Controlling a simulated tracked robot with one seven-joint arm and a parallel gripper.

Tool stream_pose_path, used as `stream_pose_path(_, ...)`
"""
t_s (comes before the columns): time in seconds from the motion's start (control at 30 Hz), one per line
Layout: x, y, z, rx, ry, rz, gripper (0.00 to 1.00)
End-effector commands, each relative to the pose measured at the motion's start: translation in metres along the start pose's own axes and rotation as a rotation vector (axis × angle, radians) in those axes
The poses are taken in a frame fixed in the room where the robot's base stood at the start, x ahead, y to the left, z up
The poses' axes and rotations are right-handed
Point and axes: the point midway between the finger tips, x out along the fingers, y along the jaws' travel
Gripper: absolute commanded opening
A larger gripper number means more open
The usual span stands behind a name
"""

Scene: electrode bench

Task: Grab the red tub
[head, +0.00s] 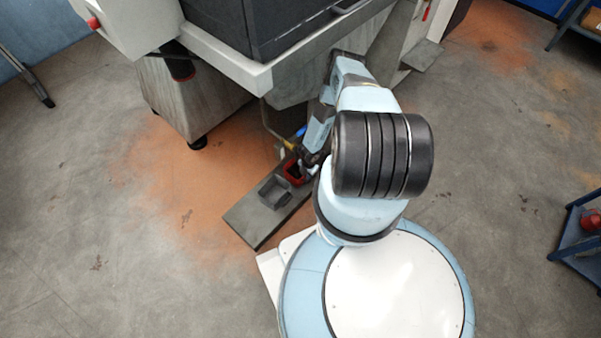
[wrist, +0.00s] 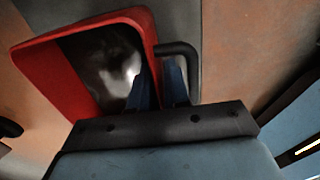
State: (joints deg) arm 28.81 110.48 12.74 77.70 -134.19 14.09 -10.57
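The red tub (head: 294,174) is at the far end of a grey board in the head view, beside a grey tray. In the wrist view the red tub (wrist: 75,65) fills the upper left, with a dark inside and a pale blurred patch. A black bent handle (wrist: 182,52) shows at its right wall. My gripper (head: 308,162) is at the tub's right side in the head view, partly hidden by my arm. In the wrist view my gripper (wrist: 160,85) has its blue fingers close together, one either side of the tub's right wall. The fingertips' contact is partly hidden.
The grey board (head: 255,228) bears the grey tray (head: 275,192). A large machine (head: 215,75) overhangs the floor behind the tub. A blue shelf with red items (head: 580,235) stands at the right. The floor on the left is open.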

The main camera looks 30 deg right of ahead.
Motion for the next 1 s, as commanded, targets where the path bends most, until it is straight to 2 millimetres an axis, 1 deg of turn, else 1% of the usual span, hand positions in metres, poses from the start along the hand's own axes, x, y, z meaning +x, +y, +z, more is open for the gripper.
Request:
stream_pose_path(0.03,0.008,0.001,-0.001,-0.003,-0.001,0.000,0.16)
stream_pose_path(0.1,0.017,0.000,-0.001,-0.003,-0.001,-0.001,0.16)
stream_pose_path(0.2,0.025,0.001,-0.001,-0.003,-0.001,0.000,0.16)
stream_pose_path(0.3,0.029,0.001,-0.001,-0.002,0.000,0.001,0.16)
stream_pose_path(0.53,0.029,0.001,-0.001,-0.002,0.000,0.001,0.16)
stream_pose_path(0.7,0.029,0.001,-0.001,-0.002,0.000,0.001,0.00)
stream_pose_path(1.0,0.029,0.001,-0.001,-0.002,0.000,0.001,0.00)
